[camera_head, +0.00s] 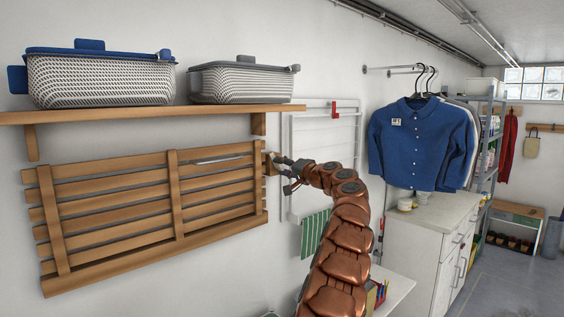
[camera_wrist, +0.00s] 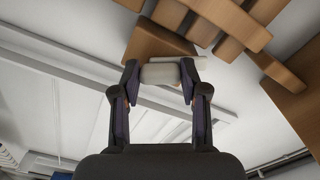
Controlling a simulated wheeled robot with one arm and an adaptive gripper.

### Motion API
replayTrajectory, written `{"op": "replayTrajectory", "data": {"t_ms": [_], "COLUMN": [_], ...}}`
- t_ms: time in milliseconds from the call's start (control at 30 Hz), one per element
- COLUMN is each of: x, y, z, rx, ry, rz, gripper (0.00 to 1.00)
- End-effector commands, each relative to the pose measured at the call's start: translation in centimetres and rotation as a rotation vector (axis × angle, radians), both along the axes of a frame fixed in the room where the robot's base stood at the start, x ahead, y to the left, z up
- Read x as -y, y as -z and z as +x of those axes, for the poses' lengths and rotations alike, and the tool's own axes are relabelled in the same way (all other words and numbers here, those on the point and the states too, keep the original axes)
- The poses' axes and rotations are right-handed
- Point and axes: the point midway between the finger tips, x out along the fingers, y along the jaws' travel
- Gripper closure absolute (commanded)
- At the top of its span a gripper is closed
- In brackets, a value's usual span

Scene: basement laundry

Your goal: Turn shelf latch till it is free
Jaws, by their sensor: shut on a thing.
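The slatted wooden shelf (camera_head: 176,195) is folded up flat against the white wall, and its slats also show in the wrist view (camera_wrist: 236,22). The latch, a small wooden piece (camera_head: 269,164), sits at the shelf's upper right edge. In the wrist view the latch (camera_wrist: 150,42) is a brown wooden block with a pale grip part in front of it. My gripper (camera_wrist: 160,75) is shut on that pale part, one finger on each side. In the head view my gripper (camera_head: 284,169) reaches the latch from the right; its fingertips are small and partly hidden there.
A fixed wooden shelf (camera_head: 150,115) above holds two woven baskets, one with blue trim (camera_head: 100,80) and one grey (camera_head: 240,83). A white wall rack (camera_head: 305,140) stands right behind my arm. A blue shirt (camera_head: 415,145) hangs above a white cabinet (camera_head: 430,230) at right.

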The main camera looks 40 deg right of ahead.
Motion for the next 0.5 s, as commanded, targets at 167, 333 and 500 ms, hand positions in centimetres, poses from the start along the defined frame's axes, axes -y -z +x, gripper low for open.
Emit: {"op": "replayTrajectory", "data": {"t_ms": [167,333,500], "x": [-0.19,-0.12,-0.14], "y": [-0.76,-0.62,-0.4], "z": [0.09,0.06,0.09], "rx": [0.008,0.01,0.011], "ry": [-0.002,-0.002,-0.003], "rz": [0.163,0.301,0.41], "gripper": [0.91,0.91,0.91]}}
